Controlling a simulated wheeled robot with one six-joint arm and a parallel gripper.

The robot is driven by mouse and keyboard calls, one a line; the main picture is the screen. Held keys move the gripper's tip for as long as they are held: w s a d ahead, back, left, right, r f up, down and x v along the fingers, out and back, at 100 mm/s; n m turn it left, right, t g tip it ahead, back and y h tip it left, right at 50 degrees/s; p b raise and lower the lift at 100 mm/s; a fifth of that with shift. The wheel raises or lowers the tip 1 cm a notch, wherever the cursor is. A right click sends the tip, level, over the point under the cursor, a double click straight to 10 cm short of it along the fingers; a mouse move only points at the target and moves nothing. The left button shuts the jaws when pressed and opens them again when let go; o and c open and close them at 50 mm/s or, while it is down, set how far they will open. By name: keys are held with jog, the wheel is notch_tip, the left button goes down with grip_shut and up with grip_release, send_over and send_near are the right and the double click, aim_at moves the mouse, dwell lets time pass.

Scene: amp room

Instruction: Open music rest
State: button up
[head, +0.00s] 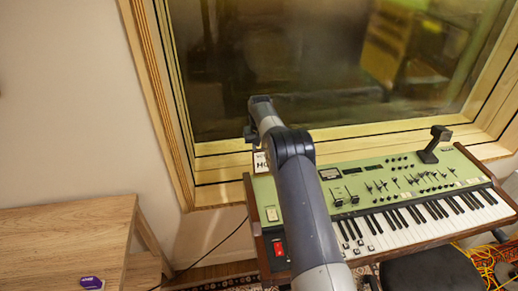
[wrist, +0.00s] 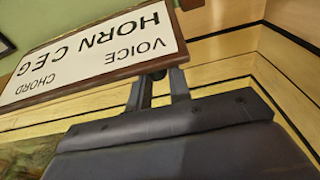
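A white card in a brown frame, lettered VOICE, HORN CEG and CHORD, fills the upper left of the wrist view (wrist: 95,55). I take it to be the music rest or a card on it; I cannot tell which. In the head view a corner of the card (head: 260,161) shows at the keyboard's back left, mostly hidden by my arm. My gripper (wrist: 160,85) is at the card's lower edge in the wrist view. Its two fingers stand apart with a gap between them. Their tips are hidden by the frame, and contact is unclear. The head view hides the gripper.
A green keyboard (head: 350,183) with wooden ends stands below a wood-framed window (head: 300,60). A black angled piece (head: 433,146) rises at its back right. A wooden table (head: 65,235) is at left, a dark seat (head: 430,270) in front. Yellow cables (head: 485,262) lie at right.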

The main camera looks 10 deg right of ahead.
jog(key=shift+o, duration=1.4)
jog(key=shift+w+f, duration=0.2)
jog(key=shift+f, duration=0.2)
jog(key=shift+o, duration=0.9)
jog(key=shift+r, duration=0.15)
jog(key=shift+r, duration=0.1)
jog(key=r, duration=0.3)
jog(key=s+r, duration=0.1)
jog(key=r, duration=0.3)
jog(key=r+b, duration=0.1)
jog(key=r, duration=0.2)
jog(key=shift+s+r, duration=0.2)
jog(key=shift+r, duration=0.05)
jog(key=shift+f, duration=0.1)
notch_tip(320, 180, down, 10)
jog(key=w+p, duration=0.1)
jog(key=shift+s, duration=0.1)
jog(key=shift+f, duration=0.15)
